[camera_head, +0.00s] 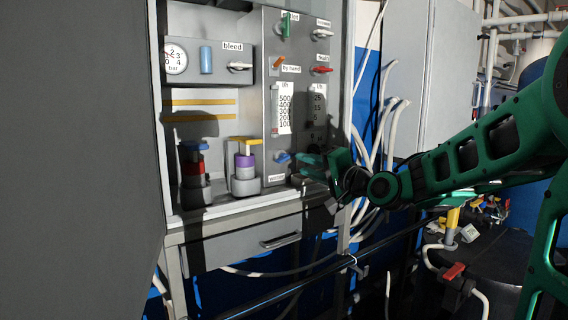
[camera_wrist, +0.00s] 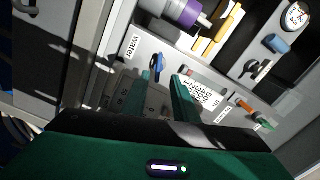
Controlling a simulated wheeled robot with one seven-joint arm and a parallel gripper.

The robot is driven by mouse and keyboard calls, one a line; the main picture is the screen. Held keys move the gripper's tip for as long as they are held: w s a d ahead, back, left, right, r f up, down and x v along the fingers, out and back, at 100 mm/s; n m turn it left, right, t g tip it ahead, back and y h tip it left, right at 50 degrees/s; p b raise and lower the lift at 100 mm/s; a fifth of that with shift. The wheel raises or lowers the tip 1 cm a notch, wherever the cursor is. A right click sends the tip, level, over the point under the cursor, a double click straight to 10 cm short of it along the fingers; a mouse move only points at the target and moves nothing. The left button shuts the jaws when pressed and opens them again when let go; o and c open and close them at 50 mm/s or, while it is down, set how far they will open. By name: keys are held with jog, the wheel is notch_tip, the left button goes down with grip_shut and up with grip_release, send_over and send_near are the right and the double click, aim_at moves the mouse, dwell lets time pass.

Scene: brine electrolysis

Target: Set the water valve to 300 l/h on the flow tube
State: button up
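The water valve (camera_head: 283,157) is a small blue handle low on the grey panel, above a "Water" label. It also shows in the wrist view (camera_wrist: 156,66). The flow tube (camera_head: 275,107) stands above it beside a white scale (camera_head: 285,108) marked 100 to 500; the scale shows tilted in the wrist view (camera_wrist: 198,94). The float's reading is too small to tell. My gripper (camera_head: 305,164) is just right of the valve in the head view. In the wrist view its two green fingers (camera_wrist: 161,79) are apart, with the valve just beyond the gap. Contact is not visible.
A second scale (camera_head: 318,104) stands right of the first. Green (camera_head: 286,25), white (camera_head: 322,33), red (camera_head: 322,70) and orange (camera_head: 277,63) handles sit above. A purple-banded holder (camera_head: 245,167) stands left on the shelf. White hoses (camera_head: 392,130) hang at the right.

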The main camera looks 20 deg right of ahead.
aim_at(288, 158)
jog(key=x, duration=0.8)
jog(key=shift+w+d, duration=0.15)
jog(key=shift+w, duration=0.3)
